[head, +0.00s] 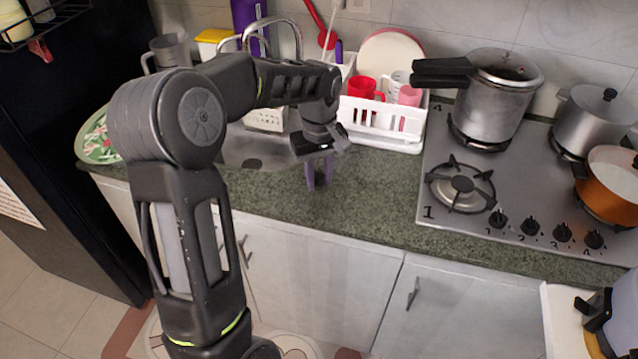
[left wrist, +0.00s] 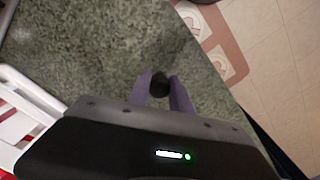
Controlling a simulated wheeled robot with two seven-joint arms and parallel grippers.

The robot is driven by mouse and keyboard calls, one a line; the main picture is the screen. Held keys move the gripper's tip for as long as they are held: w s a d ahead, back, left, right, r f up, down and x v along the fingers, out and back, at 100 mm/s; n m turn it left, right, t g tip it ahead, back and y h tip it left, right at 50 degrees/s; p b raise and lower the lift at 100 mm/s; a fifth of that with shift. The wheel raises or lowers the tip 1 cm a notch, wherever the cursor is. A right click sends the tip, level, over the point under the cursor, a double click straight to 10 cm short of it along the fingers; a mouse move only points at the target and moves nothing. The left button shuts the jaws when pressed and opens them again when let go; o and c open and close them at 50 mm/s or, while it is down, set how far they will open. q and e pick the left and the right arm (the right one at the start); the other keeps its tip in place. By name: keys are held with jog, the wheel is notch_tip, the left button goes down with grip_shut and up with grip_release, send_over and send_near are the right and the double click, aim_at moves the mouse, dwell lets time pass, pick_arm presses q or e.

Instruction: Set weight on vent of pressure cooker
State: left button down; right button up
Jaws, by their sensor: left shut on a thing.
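The pressure cooker (head: 490,100) is a tall metal pot with a long black handle. It stands on the back left burner of the hob, and a dark part shows on its lid. I cannot make out the vent clearly. My left gripper (head: 319,178) is over the green counter in front of the sink, left of the hob and well apart from the cooker. In the left wrist view, its purple fingers are shut on a small dark round piece (left wrist: 160,83), which looks like the weight. My right gripper is not in view.
A white dish rack (head: 378,120) with red and pink cups stands behind the gripper. A grey pot (head: 592,122) and an orange pan (head: 608,185) are right of the cooker. The front left burner (head: 460,188) is empty.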

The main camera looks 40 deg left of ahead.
aim_at(319, 184)
pick_arm(q)
jog(key=shift+f, duration=1.25)
jog(key=shift+f, duration=0.1)
jog(key=shift+f, duration=0.15)
jog(key=c, duration=1.2)
grip_release()
jog(key=shift+o, duration=0.2)
notch_tip(319, 184, up, 12)
jog(key=shift+r+b, duration=0.25)
jog(key=shift+b, duration=0.2)
